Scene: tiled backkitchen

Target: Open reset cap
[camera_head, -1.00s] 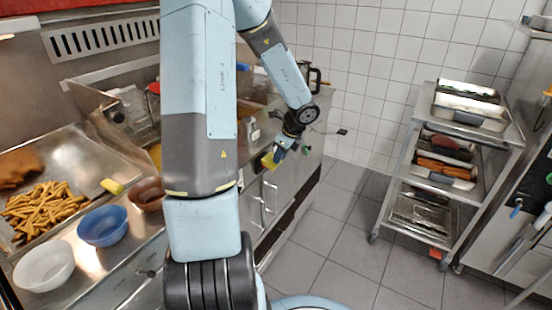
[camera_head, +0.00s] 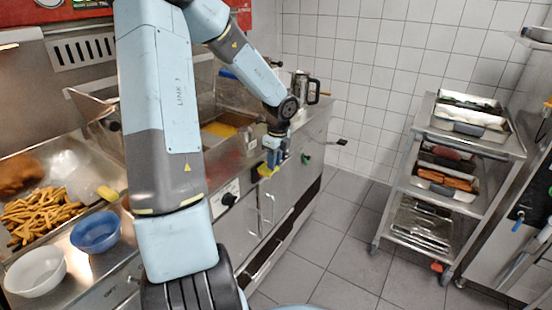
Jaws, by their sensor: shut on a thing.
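My gripper (camera_head: 268,169) is at the upper front panel of the steel fryer unit (camera_head: 242,210), in the middle of the view. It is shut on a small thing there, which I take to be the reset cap. A yellow piece and blue parts show at the gripper's end. The cap is too small and too covered by the gripper to make out, so I cannot tell whether it is open.
A steel jug (camera_head: 301,91), white bowl (camera_head: 36,271) and blue bowl (camera_head: 96,230) stand on the counter. A trolley (camera_head: 424,225) stands right; the floor between is clear.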

